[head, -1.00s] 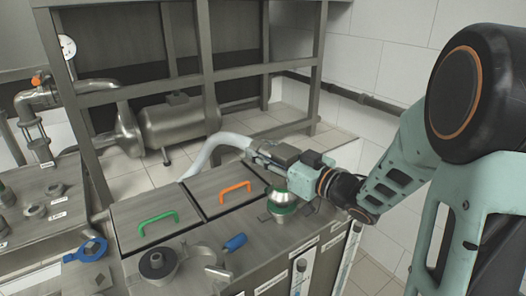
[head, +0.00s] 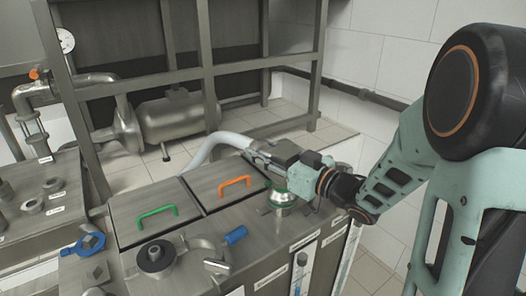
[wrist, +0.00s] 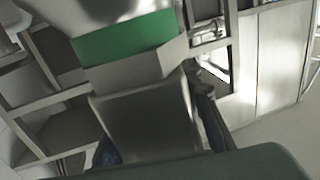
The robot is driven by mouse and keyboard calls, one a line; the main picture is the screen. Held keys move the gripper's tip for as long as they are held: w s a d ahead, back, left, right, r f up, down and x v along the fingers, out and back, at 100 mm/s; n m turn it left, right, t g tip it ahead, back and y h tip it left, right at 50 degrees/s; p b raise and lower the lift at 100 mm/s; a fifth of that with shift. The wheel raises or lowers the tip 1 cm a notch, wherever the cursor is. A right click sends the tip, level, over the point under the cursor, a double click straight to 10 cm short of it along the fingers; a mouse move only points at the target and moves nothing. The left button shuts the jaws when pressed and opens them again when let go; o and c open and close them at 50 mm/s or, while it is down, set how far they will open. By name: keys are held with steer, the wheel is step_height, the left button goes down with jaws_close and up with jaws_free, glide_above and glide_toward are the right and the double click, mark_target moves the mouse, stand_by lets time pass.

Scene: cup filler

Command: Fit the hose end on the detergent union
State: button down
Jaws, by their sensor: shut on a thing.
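My gripper (head: 265,156) is shut on the hose end (wrist: 150,120), above the back right of the machine top. The wrist view shows a grey metal block between my dark fingers and a green band (wrist: 125,38) beyond it. The pale hose (head: 207,150) curves away to the left and back from my gripper. A silver fitting with a green ring (head: 283,196), in the place of the detergent union, stands on the machine top just below and in front of my gripper. My gripper hides part of this area; I cannot tell whether hose end and union touch.
Two lids with a green handle (head: 157,216) and an orange handle (head: 234,182) lie left of the fitting. A blue-handled valve (head: 235,235) is in front. A metal frame (head: 205,80) stands behind, with a steel tank (head: 180,115) inside it.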

steer(key=c, duration=1.3)
jaws_free()
steer(key=shift+s+f, duration=0.1)
steer(key=shift+f, duration=0.1)
steer(key=v, duration=1.1)
steer(key=shift+s+d+r+p, duration=0.15)
steer(key=shift+d+r+p, duration=0.05)
steer(key=shift+r+p, duration=1.05)
steer(key=shift+s+d+r+p, duration=0.1)
steer(key=shift+d+r+p, duration=0.05)
steer(key=shift+r+p, duration=1.1)
steer(key=shift+r, duration=0.25)
